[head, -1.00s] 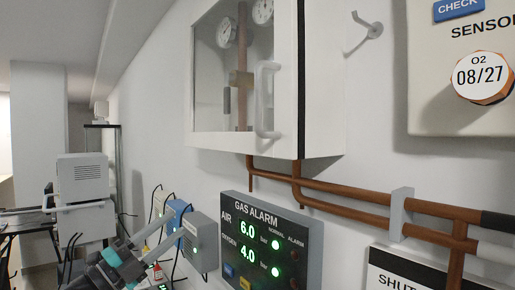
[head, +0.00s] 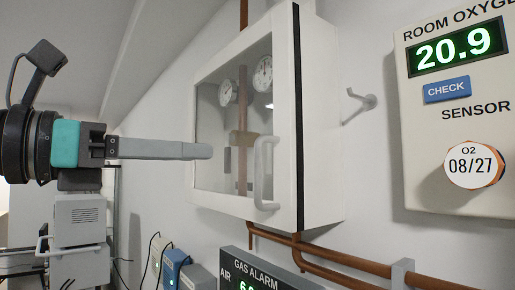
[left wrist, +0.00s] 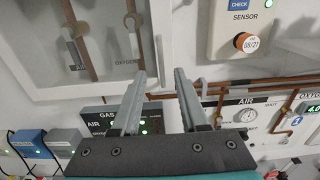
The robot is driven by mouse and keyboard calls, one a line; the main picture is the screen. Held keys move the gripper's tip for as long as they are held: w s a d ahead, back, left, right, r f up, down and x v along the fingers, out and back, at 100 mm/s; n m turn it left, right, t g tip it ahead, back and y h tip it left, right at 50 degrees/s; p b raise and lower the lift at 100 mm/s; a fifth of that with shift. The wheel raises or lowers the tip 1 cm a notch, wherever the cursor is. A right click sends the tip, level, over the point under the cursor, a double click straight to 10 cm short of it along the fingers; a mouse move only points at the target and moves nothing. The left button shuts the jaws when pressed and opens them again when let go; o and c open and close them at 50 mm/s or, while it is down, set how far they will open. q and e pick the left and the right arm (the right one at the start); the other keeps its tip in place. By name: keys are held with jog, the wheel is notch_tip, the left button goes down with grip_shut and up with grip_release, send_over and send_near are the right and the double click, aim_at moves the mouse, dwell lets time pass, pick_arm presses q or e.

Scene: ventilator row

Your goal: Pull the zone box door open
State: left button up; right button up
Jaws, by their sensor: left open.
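The zone box (head: 322,130) is a white wall cabinet with a clear-windowed door (head: 212,170), which looks shut. A pale vertical D-shaped handle (head: 264,172) stands out near the door's right edge. My left gripper (head: 207,151) is level with the handle's upper part in the head view, its fingers pointing right, with a visible gap to the handle. In the left wrist view the two grey fingers (left wrist: 160,74) are spread and empty, below the box's window. My right gripper is not in view.
Gauges and a copper pipe (head: 242,130) sit behind the window. A wall hook (head: 362,102) and the room oxygen sensor panel (head: 455,120) are to the right. Copper pipes (head: 345,261) and the gas alarm panel (head: 262,282) are below. A grey machine (head: 80,222) stands at left.

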aim_at(255, 154)
pick_arm(q)
jog(key=p+x, duration=0.2)
jog(key=x, duration=0.8)
jog(key=shift+r+p, duration=0.1)
jog(key=shift+p, duration=0.3)
jog(key=shift+w+d, duration=0.4)
jog(key=shift+d, duration=0.15)
jog(key=shift+c, duration=0.4)
grip_shut()
